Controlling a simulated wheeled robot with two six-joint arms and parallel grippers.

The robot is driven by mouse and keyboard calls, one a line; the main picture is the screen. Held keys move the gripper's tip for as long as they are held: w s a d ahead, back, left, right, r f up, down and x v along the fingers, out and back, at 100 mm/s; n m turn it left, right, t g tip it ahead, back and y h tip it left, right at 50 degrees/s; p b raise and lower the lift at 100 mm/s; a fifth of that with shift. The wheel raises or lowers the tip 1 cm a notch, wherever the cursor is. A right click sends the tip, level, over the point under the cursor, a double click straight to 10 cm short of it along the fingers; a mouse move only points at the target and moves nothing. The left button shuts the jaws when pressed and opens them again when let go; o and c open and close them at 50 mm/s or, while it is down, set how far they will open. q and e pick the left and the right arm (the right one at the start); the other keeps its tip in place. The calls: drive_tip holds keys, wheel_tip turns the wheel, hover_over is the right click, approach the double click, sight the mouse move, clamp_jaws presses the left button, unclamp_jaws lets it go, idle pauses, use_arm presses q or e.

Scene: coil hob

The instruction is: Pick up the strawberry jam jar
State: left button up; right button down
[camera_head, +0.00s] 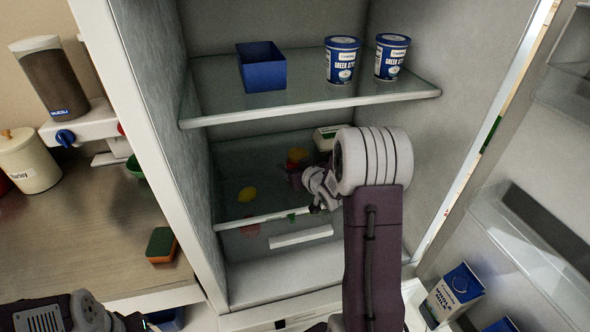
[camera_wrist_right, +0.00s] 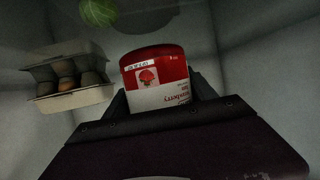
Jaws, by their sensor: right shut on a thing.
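The strawberry jam jar (camera_wrist_right: 160,82) shows in the right wrist view as a red jar with a white label and a strawberry picture. My right gripper (camera_wrist_right: 162,97) is shut on it, with one dark finger at each side of the jar. In the head view my right arm reaches into the fridge, and my right gripper (camera_head: 316,190) is by the lower compartment. The jar cannot be made out clearly there. Part of my left arm shows at the bottom left of the head view, but its gripper does not show clearly.
An open egg carton (camera_wrist_right: 68,82) stands left of the jar, and a green round item (camera_wrist_right: 98,12) is beyond it. A glass shelf (camera_head: 310,104) above holds a blue box (camera_head: 262,68) and two blue-and-white tubs (camera_head: 342,62). The fridge's left wall (camera_head: 165,120) is close by.

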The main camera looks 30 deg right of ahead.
sight(299, 156)
drive_tip(key=r, duration=0.2)
drive_tip(key=d+r, duration=0.1)
drive_tip(key=shift+s+r+p, duration=0.25)
drive_tip(key=shift+s+p, duration=0.05)
drive_tip(key=shift+p, duration=0.1)
drive_tip(key=s+d+r+p, duration=0.3)
drive_tip(key=s+d+r, duration=0.2)
drive_tip(key=d, duration=0.4)
drive_tip(key=shift+s+r+p, duration=0.15)
drive_tip(key=shift+r+p, duration=0.2)
drive_tip(key=shift+r, duration=0.1)
